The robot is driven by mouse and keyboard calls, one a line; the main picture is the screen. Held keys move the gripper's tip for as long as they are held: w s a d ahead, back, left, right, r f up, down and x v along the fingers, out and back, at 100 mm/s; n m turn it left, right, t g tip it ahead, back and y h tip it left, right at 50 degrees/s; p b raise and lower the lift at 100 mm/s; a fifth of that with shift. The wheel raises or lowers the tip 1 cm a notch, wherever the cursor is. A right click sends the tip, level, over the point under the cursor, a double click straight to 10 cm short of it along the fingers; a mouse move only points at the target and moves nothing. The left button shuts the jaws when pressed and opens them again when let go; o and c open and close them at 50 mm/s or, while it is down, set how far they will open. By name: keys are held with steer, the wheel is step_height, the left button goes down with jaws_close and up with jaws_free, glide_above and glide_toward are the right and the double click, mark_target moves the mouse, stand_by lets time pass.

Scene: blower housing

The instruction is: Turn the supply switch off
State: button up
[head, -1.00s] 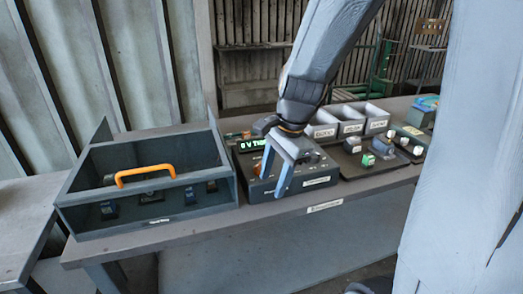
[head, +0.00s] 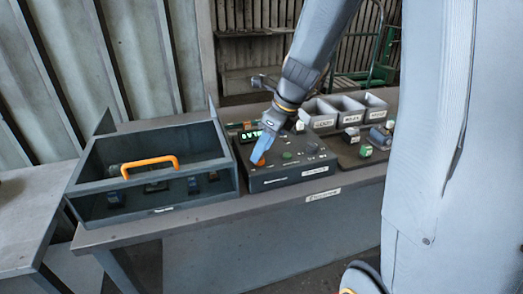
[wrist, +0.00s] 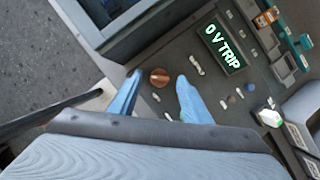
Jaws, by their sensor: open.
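The control box (head: 292,176) is dark, with a sloped top panel and a lit green display (head: 249,134). In the wrist view the display (wrist: 221,47) reads "0 V TRIP". A round orange-brown knob (wrist: 160,77), possibly the supply switch, is on the panel. It shows in the head view as a small orange patch (head: 261,162), partly hidden by my fingers. My gripper (head: 259,157) is open, with its blue fingers pointing down at the panel. In the wrist view the fingertips (wrist: 159,76) stand on either side of the knob; contact cannot be told.
An open-topped dark enclosure (head: 150,210) with an orange handle (head: 149,166) stands left of the control box. A green button (head: 287,155) is on the panel. Grey bins (head: 346,103) and a mat with small parts (head: 366,151) are to the right.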

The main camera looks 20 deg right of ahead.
steer(key=shift+x, duration=0.75)
steer(key=c, duration=1)
steer(key=shift+c, duration=0.2)
